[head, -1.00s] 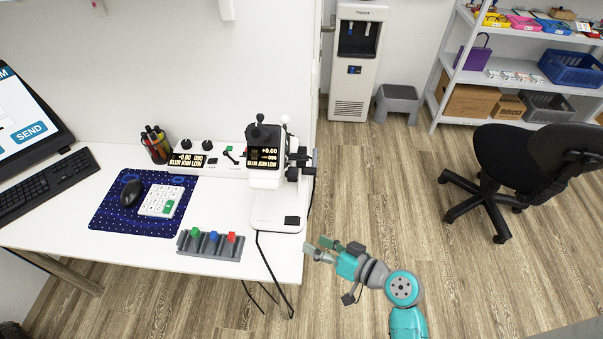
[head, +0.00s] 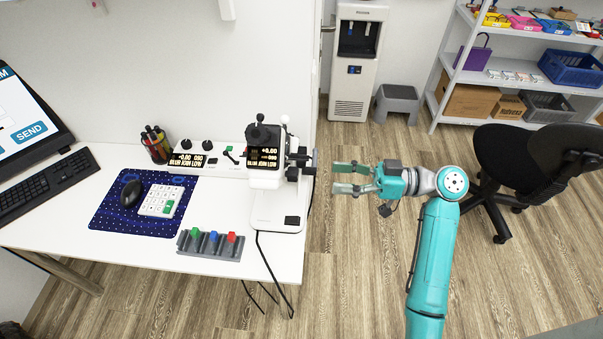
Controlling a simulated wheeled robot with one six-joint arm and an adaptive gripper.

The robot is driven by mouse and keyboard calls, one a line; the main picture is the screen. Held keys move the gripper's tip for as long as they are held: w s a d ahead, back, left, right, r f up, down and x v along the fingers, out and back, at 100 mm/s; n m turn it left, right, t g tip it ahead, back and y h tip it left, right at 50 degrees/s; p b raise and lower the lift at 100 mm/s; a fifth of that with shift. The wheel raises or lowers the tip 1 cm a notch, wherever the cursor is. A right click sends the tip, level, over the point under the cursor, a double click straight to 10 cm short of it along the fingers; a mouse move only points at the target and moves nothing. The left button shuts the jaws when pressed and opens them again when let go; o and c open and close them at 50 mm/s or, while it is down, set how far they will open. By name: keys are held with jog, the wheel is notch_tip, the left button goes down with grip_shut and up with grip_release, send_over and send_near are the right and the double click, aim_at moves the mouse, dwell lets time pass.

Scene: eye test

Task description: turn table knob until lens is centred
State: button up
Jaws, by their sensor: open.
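A white instrument (head: 277,211) stands at the right end of the white table, with a lit screen (head: 264,157) on its head. The screen text includes +0.00 and a line that seems to read BLUR and LOW. Dark knobs (head: 301,158) stick out from its right side, and another black knob (head: 258,133) sits on top. I cannot tell which is the table knob, and I cannot make out a lens. My gripper (head: 336,178) is open and empty, right of the side knobs, beyond the table's right edge and apart from them. Its two fingers point left.
A control panel (head: 208,159) with a second screen and black knobs adjoins the instrument. A grey rack (head: 209,252) with coloured blocks lies at the table's front. A black cable (head: 266,264) hangs over the front edge. An office chair (head: 515,165) stands at right.

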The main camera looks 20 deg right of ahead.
jog(key=x, duration=0.9)
grip_shut()
jog(key=shift+m, duration=1)
grip_release()
jog(key=shift+d, duration=0.1)
jog(key=v, duration=1.1)
jog(key=shift+s+d, duration=0.25)
jog(key=shift+d, duration=0.1)
